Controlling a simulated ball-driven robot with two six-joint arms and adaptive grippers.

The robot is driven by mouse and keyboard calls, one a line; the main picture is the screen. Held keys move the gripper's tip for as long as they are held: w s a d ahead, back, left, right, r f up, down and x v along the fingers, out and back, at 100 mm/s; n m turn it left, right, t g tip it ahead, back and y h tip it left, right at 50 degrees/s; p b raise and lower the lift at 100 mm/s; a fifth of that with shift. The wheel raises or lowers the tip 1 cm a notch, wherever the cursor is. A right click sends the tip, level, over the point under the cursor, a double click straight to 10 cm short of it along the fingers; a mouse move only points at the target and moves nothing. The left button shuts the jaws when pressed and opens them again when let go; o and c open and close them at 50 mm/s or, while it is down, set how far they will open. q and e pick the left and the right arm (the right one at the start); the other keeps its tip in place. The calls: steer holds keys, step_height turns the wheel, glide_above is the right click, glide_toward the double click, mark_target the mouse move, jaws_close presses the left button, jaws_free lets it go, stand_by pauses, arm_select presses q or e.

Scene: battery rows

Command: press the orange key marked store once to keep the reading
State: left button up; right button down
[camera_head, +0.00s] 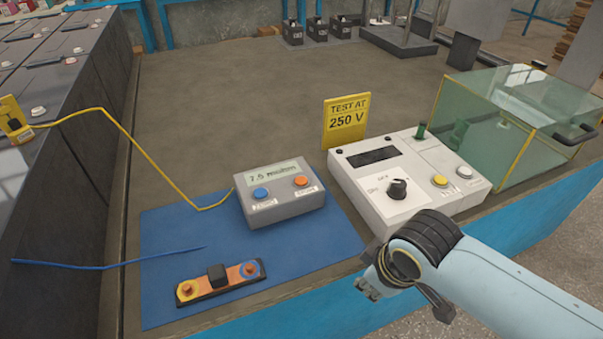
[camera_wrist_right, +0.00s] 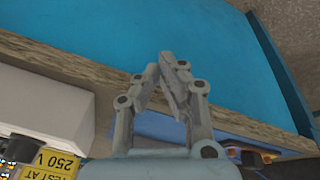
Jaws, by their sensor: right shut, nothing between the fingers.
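The grey meter (camera_head: 280,197) stands on a blue mat (camera_head: 165,225) and its display (camera_head: 272,173) reads about 7.5 with a blurred unit. On its sloped top are a blue key (camera_head: 260,193) at left and an orange key (camera_head: 301,181) at right; their small labels are too blurred to read. My right gripper (camera_head: 370,287) is at the bench's front edge, right of and nearer than the meter, apart from both keys. In the right wrist view its fingers (camera_wrist_right: 171,60) are together and empty, over the blue bench front. My left gripper is out of view.
A white tester (camera_head: 405,185) with a dial stands close behind my right gripper, beside a yellow 250 V sign (camera_head: 345,121). A copper bar on a black base (camera_head: 220,282) lies on the mat. Yellow (camera_head: 150,155) and blue (camera_head: 110,265) leads run left. A green clear box (camera_head: 520,120) is at right.

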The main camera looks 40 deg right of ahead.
steer(key=w+r+n+t, duration=0.1)
steer(key=w+r+n, duration=0.2)
steer(key=w, duration=0.1)
steer(key=w+r+n+t, duration=0.1)
steer(key=w+r+n, duration=0.2)
steer(key=w+n, duration=0.1)
steer(key=w+d+r+n+t+p, duration=0.1)
steer(key=w+r+n, duration=0.2)
steer(key=w, duration=0.1)
steer(key=shift+w+r+n, duration=0.3)
steer(key=shift+r+n, duration=0.1)
steer(key=w+d+r+n+t, duration=0.1)
steer(key=w+r+n+t, duration=0.2)
steer(key=w+r+n, duration=0.7)
steer(key=shift+w+d+n+p, duration=0.15)
steer(key=shift+w+n+p, duration=0.2)
steer(key=shift+n, duration=0.65)
steer(key=shift+f, duration=0.15)
steer(key=b, duration=0.7)
glide_above(304, 179)
step_height(304, 179, down, 7)
steer(key=shift+f, duration=0.1)
steer(key=shift+f+b, duration=0.45)
steer(key=shift+f, duration=0.25)
steer(key=shift+f, duration=0.2)
